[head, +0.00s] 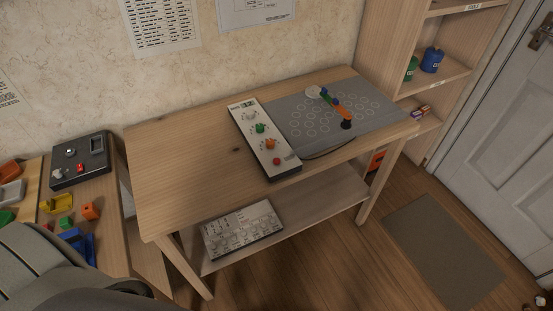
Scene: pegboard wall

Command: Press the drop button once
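A long pale control panel (243,119) lies on the wooden table. It carries a small dark display (247,104), a pale knob (249,116), a green knob (260,128), an orange knob (270,144) and a red button (277,161) at its near end. The labels are too small to read, so I cannot tell which control is the drop button. Beside the panel, a grey board (376,125) with printed circles bears a small jointed arm (330,100) in blue, green and orange with a black tip (347,125). Neither of my grippers is in view.
The wooden table (185,140) has clear room left of the panel. A dark box (80,160) with a red button stands on a side surface at left, near coloured blocks. A pale panel (243,231) lies on the lower shelf. Shelving (436,85) stands at right.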

